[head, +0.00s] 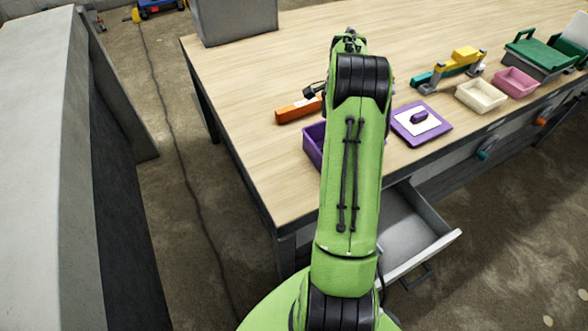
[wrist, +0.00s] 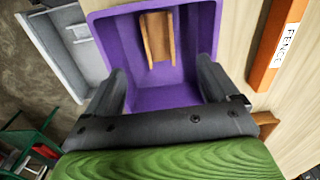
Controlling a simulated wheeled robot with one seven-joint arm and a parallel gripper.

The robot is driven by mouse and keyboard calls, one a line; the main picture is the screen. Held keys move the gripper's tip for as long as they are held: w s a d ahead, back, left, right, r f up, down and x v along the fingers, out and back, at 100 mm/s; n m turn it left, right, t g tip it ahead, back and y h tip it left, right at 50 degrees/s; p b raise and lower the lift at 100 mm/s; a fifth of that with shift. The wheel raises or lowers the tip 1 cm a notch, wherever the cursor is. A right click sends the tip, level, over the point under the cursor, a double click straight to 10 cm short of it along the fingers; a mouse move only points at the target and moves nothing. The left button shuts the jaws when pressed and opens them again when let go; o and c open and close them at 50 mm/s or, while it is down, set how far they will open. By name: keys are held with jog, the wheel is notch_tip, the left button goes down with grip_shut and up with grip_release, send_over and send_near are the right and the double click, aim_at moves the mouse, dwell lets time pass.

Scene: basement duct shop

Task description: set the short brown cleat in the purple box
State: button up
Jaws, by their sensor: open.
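The purple box (wrist: 190,97) lies just beyond my gripper in the wrist view. In the head view the purple box (head: 313,146) is partly hidden by my arm. A brown cleat (wrist: 158,38) is inside the box, close to its far wall and apart from my fingers; whether it lies flat or leans is unclear. My gripper (wrist: 162,74) is open and empty, its fingers spread over the near part of the box. In the head view my gripper is hidden behind my arm.
An orange bar marked FENCE (wrist: 278,45) lies beside the box. A brown piece (wrist: 265,123) shows partly behind my gripper. An open grey drawer (head: 440,243) juts from the bench. A purple tray (head: 440,131), cream bin (head: 481,97) and pink bin (head: 516,83) stand rightward.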

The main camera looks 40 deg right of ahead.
jog(key=s+a+r+n+t+h, duration=0.1)
jog(key=a+r+n, duration=0.4)
jog(key=a+r, duration=0.45)
jog(key=s+a+r+n+t, duration=0.15)
jog(key=a+r+n, duration=0.45)
jog(key=a, duration=0.7)
jog(key=s+a+n+t+y, duration=0.1)
jog(key=s+a+n+t, duration=0.2)
jog(key=s+a+n, duration=0.6)
jog(key=s+a, duration=0.5)
jog(key=s, duration=0.1)
jog(key=shift+s+f, duration=0.15)
jog(key=shift+s, duration=0.2)
